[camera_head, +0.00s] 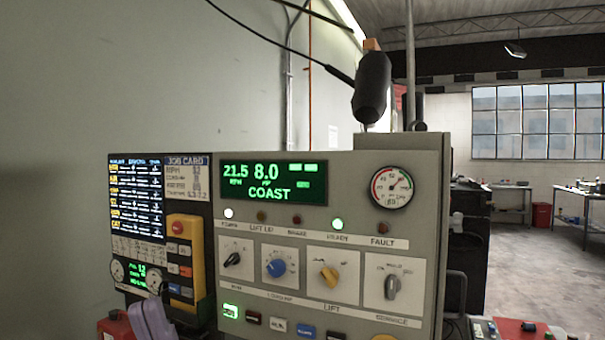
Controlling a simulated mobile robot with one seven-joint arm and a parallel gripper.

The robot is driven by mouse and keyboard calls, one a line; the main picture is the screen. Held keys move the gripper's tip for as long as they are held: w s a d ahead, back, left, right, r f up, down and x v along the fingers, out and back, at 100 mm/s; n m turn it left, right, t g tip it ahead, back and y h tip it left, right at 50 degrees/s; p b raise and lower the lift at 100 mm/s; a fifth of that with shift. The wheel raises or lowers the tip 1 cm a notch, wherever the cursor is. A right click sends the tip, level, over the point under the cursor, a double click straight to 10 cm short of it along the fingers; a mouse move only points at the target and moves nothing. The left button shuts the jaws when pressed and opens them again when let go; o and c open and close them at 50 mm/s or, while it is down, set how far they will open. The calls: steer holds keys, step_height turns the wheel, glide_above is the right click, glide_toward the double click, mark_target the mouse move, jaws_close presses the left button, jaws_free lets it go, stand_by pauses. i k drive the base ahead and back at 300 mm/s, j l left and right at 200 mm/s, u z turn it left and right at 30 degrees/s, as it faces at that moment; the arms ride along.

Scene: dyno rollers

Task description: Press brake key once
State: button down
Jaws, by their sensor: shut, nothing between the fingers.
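The control panel (225,260) is a grey box facing me. Its green display (273,184) reads 21.5, 8.0 and COAST. A row of push keys runs along its bottom edge: a lit green key (230,311), a dark red key (253,317), a white key (277,325) and a blue key (306,331). Their legends are too small to read, so I cannot tell which is the brake key. A dim red lamp (297,220) above the knobs appears labelled BRAKE. The ready lamp (337,224) glows green. My gripper cannot be made out in this view.
A yellow pendant (186,265) with several buttons stands left of the panel, beside a dark screen (137,197). A pale purple curved object (152,319) is in front, lower left. A black cylinder (371,88) and cable hang above the panel. Open floor lies at right.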

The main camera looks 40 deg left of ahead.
mark_target(251, 316)
steer(key=u, duration=1.45)
